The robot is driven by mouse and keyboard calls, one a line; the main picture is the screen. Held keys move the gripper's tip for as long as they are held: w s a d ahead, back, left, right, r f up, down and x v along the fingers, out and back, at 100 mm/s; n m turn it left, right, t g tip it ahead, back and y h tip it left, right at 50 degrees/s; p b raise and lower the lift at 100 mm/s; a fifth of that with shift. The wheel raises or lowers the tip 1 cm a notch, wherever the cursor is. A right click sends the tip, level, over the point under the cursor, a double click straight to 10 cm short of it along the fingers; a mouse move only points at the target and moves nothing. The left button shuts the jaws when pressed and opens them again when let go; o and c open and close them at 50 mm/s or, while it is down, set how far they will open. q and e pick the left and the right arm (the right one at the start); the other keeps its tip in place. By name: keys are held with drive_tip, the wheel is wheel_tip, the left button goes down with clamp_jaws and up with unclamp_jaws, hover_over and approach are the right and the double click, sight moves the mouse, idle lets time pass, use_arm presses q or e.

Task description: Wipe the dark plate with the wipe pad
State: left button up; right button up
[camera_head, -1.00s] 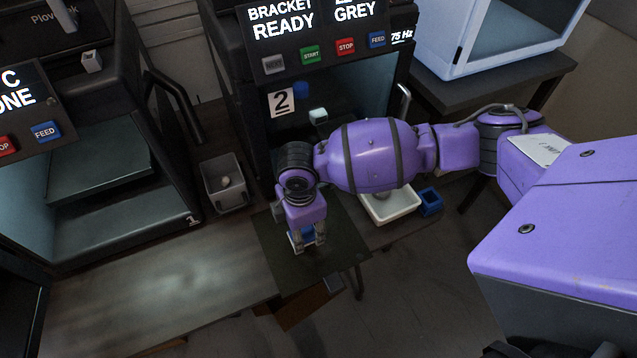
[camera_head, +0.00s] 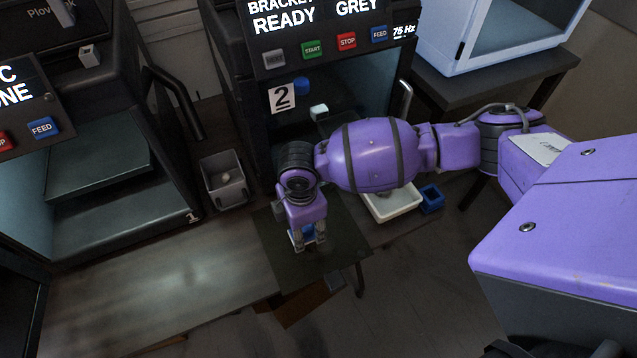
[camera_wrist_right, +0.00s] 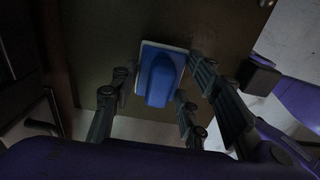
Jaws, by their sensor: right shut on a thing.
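The dark plate (camera_head: 345,238) lies on the front of the bench below printer 2. In the right wrist view the plate (camera_wrist_right: 110,30) fills the upper middle. My right gripper (camera_head: 308,248) points down over the plate and is shut on the wipe pad (camera_head: 309,231). The pad shows in the right wrist view as a blue handle on a pale base (camera_wrist_right: 160,80), between the fingers. It is at the plate's surface; whether it presses on it I cannot tell. My left gripper is not in view.
A grey bin (camera_head: 225,180) stands left of the plate. A white tray (camera_head: 393,204) and a small blue box (camera_head: 431,198) stand to its right. Printer 2 (camera_head: 330,75) stands behind, with a light block (camera_head: 319,112) inside. The bench at left (camera_head: 160,285) is clear.

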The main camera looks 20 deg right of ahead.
drive_tip(key=shift+w+f, duration=0.1)
drive_tip(key=shift+f, duration=0.6)
